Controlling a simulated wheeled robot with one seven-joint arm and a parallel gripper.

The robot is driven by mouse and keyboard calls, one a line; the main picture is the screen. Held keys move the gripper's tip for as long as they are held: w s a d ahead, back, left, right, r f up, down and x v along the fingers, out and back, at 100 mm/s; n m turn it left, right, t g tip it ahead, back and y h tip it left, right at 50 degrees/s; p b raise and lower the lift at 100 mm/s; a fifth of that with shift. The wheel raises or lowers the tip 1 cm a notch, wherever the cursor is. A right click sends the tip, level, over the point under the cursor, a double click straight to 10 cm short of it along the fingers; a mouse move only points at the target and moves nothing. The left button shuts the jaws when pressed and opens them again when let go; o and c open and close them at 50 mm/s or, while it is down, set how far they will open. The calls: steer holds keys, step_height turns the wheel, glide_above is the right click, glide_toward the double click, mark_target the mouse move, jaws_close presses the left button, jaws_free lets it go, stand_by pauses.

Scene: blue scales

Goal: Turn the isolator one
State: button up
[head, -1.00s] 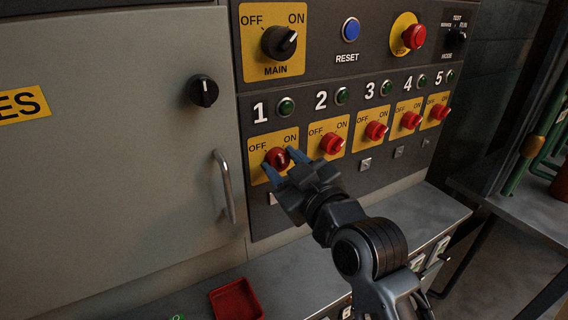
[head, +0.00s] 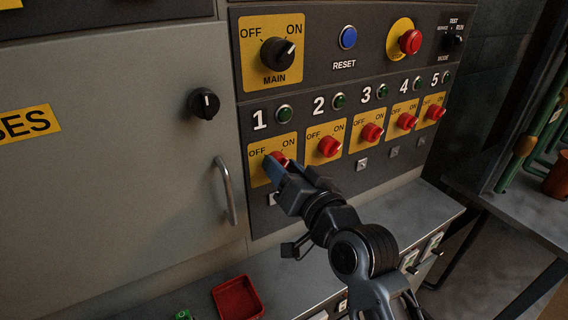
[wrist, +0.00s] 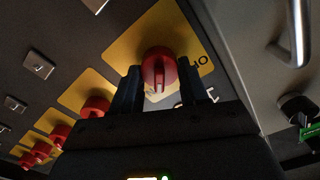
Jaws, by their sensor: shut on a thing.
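The isolator one switch is a red rotary knob (head: 282,157) on a yellow OFF/ON plate (head: 257,145) under the number 1, at the left of the row. My gripper (head: 277,168) is shut on this knob, with its blue fingers partly hiding it in the head view. In the wrist view the red knob (wrist: 158,62) sits between the two dark fingers (wrist: 158,84), one on each side of its raised grip. Its exact pointing direction against OFF and ON is hard to read. A green lamp (head: 284,114) sits above the plate.
Several similar red knobs, such as knob two (head: 329,146), run off to the right. The black MAIN switch (head: 277,54), blue RESET button (head: 347,37) and red stop button (head: 410,41) are above. A door handle (head: 225,190) stands out at left; a red tray (head: 238,298) lies below.

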steer(key=shift+m, duration=0.6)
steer(key=o, duration=1.1)
steer(key=shift+c, duration=0.2)
steer(key=b+v, duration=0.1)
steer(key=v, duration=0.6)
steer(key=shift+s+d, duration=0.25)
steer(key=shift+s, duration=0.1)
